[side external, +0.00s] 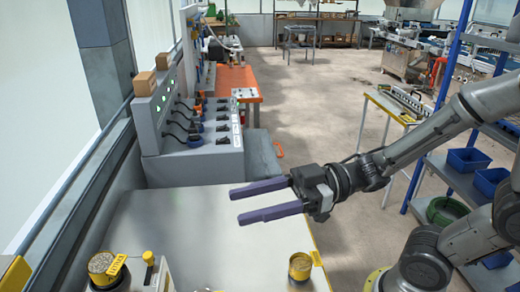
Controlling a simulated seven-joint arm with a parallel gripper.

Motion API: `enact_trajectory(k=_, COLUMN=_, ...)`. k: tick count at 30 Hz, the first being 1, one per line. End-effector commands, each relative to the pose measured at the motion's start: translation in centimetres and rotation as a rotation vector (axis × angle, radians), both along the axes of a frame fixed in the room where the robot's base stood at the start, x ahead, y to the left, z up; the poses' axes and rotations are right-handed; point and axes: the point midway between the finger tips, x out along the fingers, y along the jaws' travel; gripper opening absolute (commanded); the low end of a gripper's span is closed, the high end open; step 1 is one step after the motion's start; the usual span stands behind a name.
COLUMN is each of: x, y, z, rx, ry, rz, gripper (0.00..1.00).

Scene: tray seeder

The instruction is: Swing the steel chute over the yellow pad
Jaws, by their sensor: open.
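My gripper (238,206) hangs above the white table, its two long purple fingers pointing left. The fingers are apart with nothing between them. At the lower left, a round yellow-rimmed cup (103,268) with a grainy filling stands with a yellow strip (117,265) at its side. A yellow knob (148,258) sits just right of it, above a grey metal part (158,277) cut off by the bottom edge. I cannot tell whether this part is the steel chute or which yellow piece is the pad. My gripper is apart from all of these.
A yellow cup (300,268) with a side tab stands at the table's right edge. A blue rack with bins (468,159) is at the right.

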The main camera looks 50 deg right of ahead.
Motion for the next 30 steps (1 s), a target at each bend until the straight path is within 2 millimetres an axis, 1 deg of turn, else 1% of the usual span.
enact_trajectory(k=1, x=0.7, y=-0.5, z=0.3, rx=-0.022, ry=-0.01, rz=-0.037, gripper=0.56)
enact_trajectory(k=6, x=3.1, y=-2.5, z=0.4, rx=-0.101, ry=-0.021, rz=-0.172, gripper=0.56)
enact_trajectory(k=15, x=6.2, y=-6.9, z=0.9, rx=-0.222, ry=-0.008, rz=-0.41, gripper=0.56)
enact_trajectory(k=21, x=7.2, y=-9.7, z=1.3, rx=-0.281, ry=0.022, rz=-0.54, gripper=0.56)
enact_trajectory(k=24, x=7.4, y=-10.6, z=1.4, rx=-0.3, ry=0.037, rz=-0.584, gripper=0.56)
enact_trajectory(k=30, x=7.5, y=-11.6, z=1.4, rx=-0.317, ry=0.054, rz=-0.626, gripper=0.56)
